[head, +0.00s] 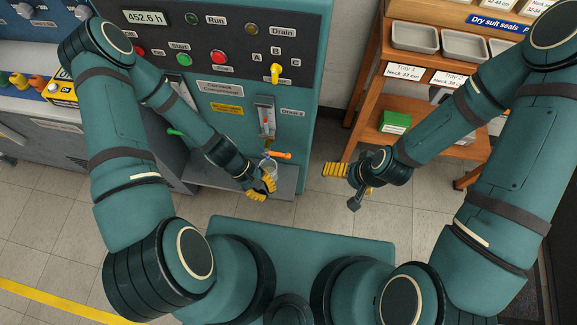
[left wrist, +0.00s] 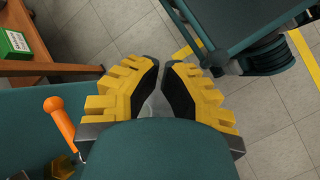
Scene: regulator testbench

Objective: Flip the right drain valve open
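The right drain valve's orange handle (head: 281,155) sticks out to the right, roughly level, below the Drain 2 label on the teal machine. In the left wrist view the orange handle (left wrist: 60,125) is left of my fingers. My left gripper (head: 271,190) is just below and left of the handle and looks apart from it. The valve body is partly hidden behind a clear cup-like part and my gripper. My right gripper (head: 338,187) has its fingers spread and empty, right of the machine.
A green handle (head: 175,132) shows left of my left forearm. The machine's grey bottom ledge (head: 285,180) lies under the valve. A wooden shelf (head: 367,103) with trays and a green box (head: 394,122) stands at the right. The floor between is clear.

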